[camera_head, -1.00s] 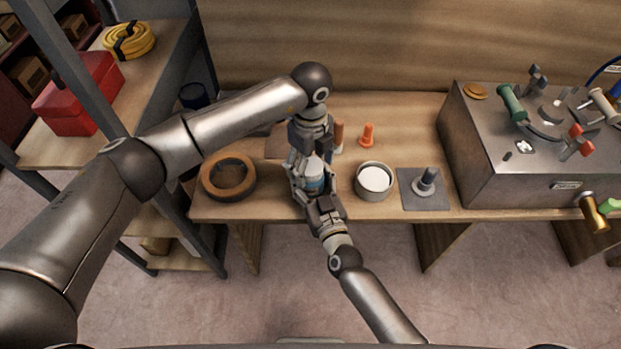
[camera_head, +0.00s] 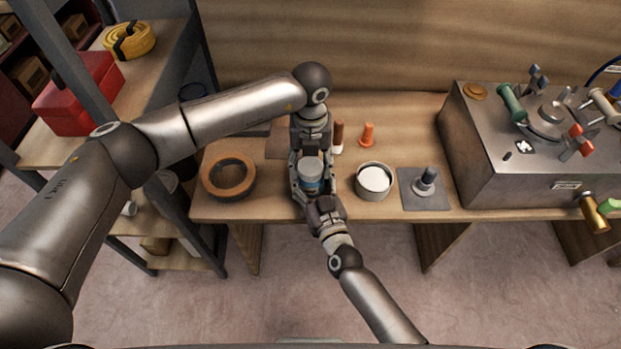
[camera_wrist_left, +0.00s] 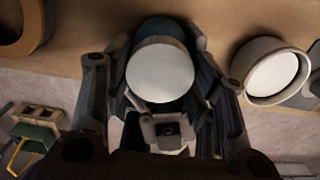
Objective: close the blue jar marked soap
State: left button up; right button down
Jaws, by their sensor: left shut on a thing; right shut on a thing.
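The blue jar (camera_head: 311,186) is upright near the bench's front edge, with a pale grey round lid (camera_head: 311,165) at its top. In the left wrist view, the lid (camera_wrist_left: 160,75) shows as a pale disc, with a dark blue rim of the jar (camera_wrist_left: 162,29) behind it. My left gripper (camera_head: 309,167) comes from the far side and is shut on the lid. My right gripper (camera_head: 313,192) comes from the front and is shut on the jar's body. No marking is legible. Fingers hide the seam, so I cannot tell whether the lid is seated.
A round pot with a white top (camera_head: 374,180) stands close right, then a grey peg on a plate (camera_head: 426,183). An orange peg (camera_head: 367,134) stands behind. A metal box (camera_head: 520,175) fills the right.

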pick_arm(q)
jog(key=m, duration=0.6)
jog(key=shift+m, duration=0.3)
jog(key=m, duration=1.2)
jog(key=shift+m, duration=0.4)
jog(key=m, duration=0.5)
jog(key=shift+m, duration=0.4)
jog(key=o, duration=1.1)
jog(key=shift+r, duration=2.2)
